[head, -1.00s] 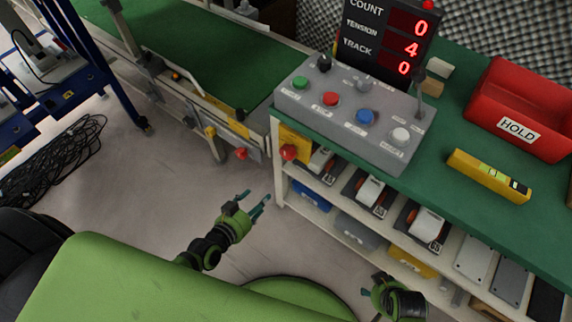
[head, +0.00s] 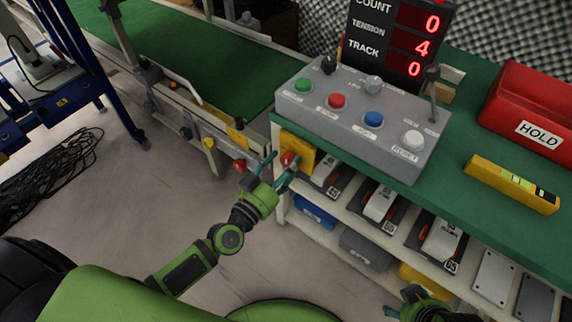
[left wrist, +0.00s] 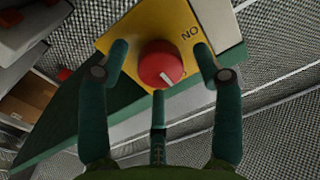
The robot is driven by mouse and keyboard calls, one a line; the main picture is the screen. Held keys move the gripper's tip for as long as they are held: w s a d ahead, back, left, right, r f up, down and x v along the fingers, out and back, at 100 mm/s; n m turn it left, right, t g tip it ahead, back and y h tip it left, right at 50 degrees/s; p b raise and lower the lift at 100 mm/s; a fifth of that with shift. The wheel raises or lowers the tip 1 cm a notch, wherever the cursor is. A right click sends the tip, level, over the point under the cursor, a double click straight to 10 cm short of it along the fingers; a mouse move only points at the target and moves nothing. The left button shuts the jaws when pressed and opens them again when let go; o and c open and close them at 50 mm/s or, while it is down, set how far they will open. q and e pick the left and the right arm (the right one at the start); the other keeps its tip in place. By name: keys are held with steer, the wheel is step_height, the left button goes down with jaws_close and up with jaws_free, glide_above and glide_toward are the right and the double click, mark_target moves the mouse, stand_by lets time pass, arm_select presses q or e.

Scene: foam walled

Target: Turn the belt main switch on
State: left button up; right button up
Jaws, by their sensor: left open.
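The belt main switch is a round red knob (left wrist: 160,64) on a yellow plate (left wrist: 121,27) with an "ON" label at its upper right in the left wrist view. A white mark on the knob points to its lower right, away from the label. In the head view the knob (head: 288,158) is on the left end of the bench, below the green top. My left gripper (head: 278,168) is open, its fingers spread around the knob. I cannot tell whether they touch it. My right gripper (head: 403,303) is low at the bottom edge, partly cut off.
A grey control box (head: 360,120) with coloured buttons stands on the green bench (head: 462,130) beside a red-digit display (head: 400,45). Shelves below hold devices and bins. Another red knob (head: 240,165) is on the conveyor (head: 180,60) frame to the left. The floor in front is clear.

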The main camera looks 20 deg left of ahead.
arm_select(q)
steer(key=shift+w+d, duration=0.1)
steer(key=shift+w, duration=0.25)
steer(key=c, duration=1.1)
steer(key=shift+c, duration=0.2)
